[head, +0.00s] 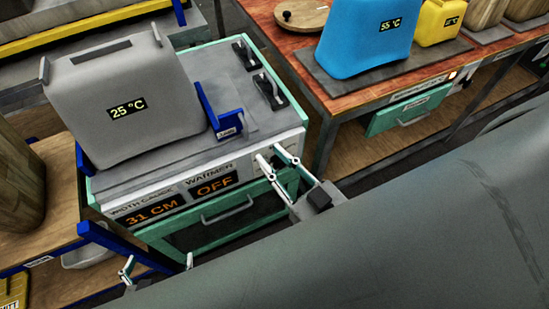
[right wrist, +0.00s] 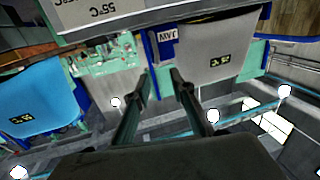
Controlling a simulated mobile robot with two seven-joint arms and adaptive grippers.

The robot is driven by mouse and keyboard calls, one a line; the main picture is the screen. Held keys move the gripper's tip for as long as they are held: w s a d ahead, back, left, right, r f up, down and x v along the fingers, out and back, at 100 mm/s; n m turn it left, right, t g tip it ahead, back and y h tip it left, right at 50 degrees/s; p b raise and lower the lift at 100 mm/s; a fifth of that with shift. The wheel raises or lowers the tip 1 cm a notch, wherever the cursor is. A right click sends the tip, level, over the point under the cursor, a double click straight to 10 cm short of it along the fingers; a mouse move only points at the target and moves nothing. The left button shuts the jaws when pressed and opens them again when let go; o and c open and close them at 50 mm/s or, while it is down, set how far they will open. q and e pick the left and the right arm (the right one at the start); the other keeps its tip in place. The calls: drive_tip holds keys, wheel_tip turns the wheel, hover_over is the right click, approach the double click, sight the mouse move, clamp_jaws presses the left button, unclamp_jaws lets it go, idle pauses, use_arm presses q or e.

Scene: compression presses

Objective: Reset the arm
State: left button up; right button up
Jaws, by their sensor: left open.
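My left gripper (head: 158,264) is at the bottom left of the head view, in front of the green-framed press unit. Its fingers are apart and nothing shows between them. My right gripper (head: 268,153) is in front of the unit's panel, right of its "OFF" display (head: 215,185). Its fingers are apart in the head view and in the right wrist view (right wrist: 162,73), with nothing held between them. I cannot tell whether it touches the panel. A grey canister marked 25 °C (head: 145,120) stands upright on the unit beside a blue jaw (head: 228,124).
A blue 55 °C canister (head: 365,35) and a yellow canister (head: 441,22) stand on the red-brown bench (head: 290,45) at the upper right. Black handles (head: 268,90) stand on the unit's top. A wooden shelf (head: 50,160) is at left.

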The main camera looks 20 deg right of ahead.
drive_tip(key=s+d+f+n+g, duration=0.1)
drive_tip(key=d+f+g, duration=0.1)
drive_tip(key=f, duration=1)
drive_tip(key=s+d+f+g+h, duration=0.1)
drive_tip(key=d+f+g, duration=0.2)
drive_tip(key=f, duration=1)
drive_tip(key=shift+s+d+n+g, duration=0.15)
drive_tip(key=shift+d+n+g, duration=0.2)
drive_tip(key=shift+g, duration=0.65)
drive_tip(key=shift+a, duration=0.15)
